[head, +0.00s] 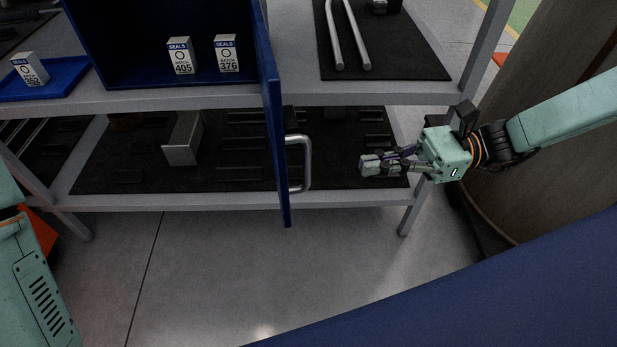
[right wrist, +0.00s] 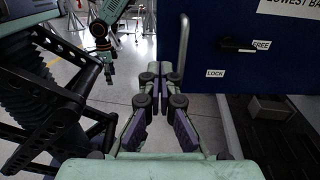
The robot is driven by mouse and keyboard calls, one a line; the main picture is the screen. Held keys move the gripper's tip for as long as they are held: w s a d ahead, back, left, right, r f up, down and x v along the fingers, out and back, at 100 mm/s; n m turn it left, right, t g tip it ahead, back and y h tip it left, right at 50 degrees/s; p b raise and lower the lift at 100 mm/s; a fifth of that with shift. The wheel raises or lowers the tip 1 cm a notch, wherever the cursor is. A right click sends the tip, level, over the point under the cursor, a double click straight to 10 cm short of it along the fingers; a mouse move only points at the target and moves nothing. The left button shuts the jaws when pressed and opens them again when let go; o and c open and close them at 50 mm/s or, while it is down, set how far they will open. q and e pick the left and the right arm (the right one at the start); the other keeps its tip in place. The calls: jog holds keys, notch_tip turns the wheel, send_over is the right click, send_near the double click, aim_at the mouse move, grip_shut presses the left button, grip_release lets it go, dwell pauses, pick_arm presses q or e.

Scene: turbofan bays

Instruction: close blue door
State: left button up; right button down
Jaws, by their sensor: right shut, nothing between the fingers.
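The blue door (head: 273,110) stands open, seen nearly edge-on at the right side of the blue cabinet (head: 170,84) in the head view. Its silver handle (head: 307,165) sticks out to the right, low on the door. In the right wrist view the door face (right wrist: 215,70) fills the upper right, with the handle (right wrist: 184,45) at its left edge. My right gripper (head: 366,165) is shut and empty, to the right of the handle and apart from it. My left gripper (right wrist: 109,72) shows small in the right wrist view; its finger state is unclear.
Inside the cabinet stand two seals boxes (head: 181,56) (head: 227,53). A third box (head: 30,69) sits on a blue tray (head: 60,80) at left. A black latch (right wrist: 236,45) lies between LOCK and FREE labels. A grey shelf post (head: 484,52) stands near my right arm.

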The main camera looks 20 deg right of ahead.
aim_at(309, 175)
jog(key=a+b, duration=0.1)
jog(key=a, duration=0.2)
jog(key=a+b, duration=0.2)
jog(key=a, duration=0.2)
jog(key=w+a+b, duration=0.1)
jog(key=a, duration=0.2)
jog(key=shift+w+a+f, duration=0.1)
jog(key=shift+a, duration=0.2)
jog(key=shift+a, duration=0.15)
